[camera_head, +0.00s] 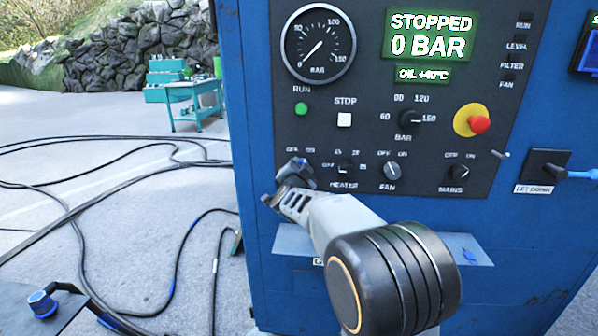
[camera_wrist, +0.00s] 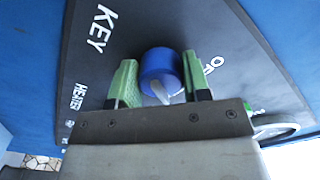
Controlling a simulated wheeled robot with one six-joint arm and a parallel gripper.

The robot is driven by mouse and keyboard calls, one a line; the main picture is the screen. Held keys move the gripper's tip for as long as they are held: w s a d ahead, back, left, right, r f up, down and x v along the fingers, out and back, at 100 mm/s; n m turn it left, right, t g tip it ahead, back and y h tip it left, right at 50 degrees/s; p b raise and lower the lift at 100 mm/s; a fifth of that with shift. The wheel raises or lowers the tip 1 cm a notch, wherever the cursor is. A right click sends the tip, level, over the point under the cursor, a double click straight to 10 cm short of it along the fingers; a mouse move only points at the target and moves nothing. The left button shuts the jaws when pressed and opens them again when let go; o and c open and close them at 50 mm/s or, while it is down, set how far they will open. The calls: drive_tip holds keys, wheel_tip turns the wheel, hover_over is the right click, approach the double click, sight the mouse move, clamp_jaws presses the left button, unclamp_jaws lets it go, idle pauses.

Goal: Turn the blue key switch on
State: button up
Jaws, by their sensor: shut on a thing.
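The blue key switch (camera_wrist: 160,73) shows in the wrist view as a round blue knob with a white mark, on the dark control panel (camera_wrist: 100,75) beside the word KEY. My gripper (camera_wrist: 158,80) has its two green fingers on either side of the knob and is shut on it. In the head view my gripper (camera_head: 292,180) is at the panel's lower left, under an OFF and ON label. It hides most of the key switch there, so I cannot tell which position the switch is in. The display (camera_head: 430,35) reads STOPPED and 0 BAR.
The heater knob (camera_head: 345,168) and fan knob (camera_head: 391,170) are close to the right of my gripper. The mains knob (camera_head: 458,171) and red emergency button (camera_head: 479,124) are further right. A shelf (camera_head: 290,240) juts out below. Black cables (camera_head: 130,180) lie on the ground at left.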

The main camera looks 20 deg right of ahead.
drive_tip(key=o, duration=0.9)
drive_tip(key=shift+p+v, duration=0.6)
drive_tip(key=shift+v, duration=6.3)
drive_tip(key=shift+a, duration=0.1)
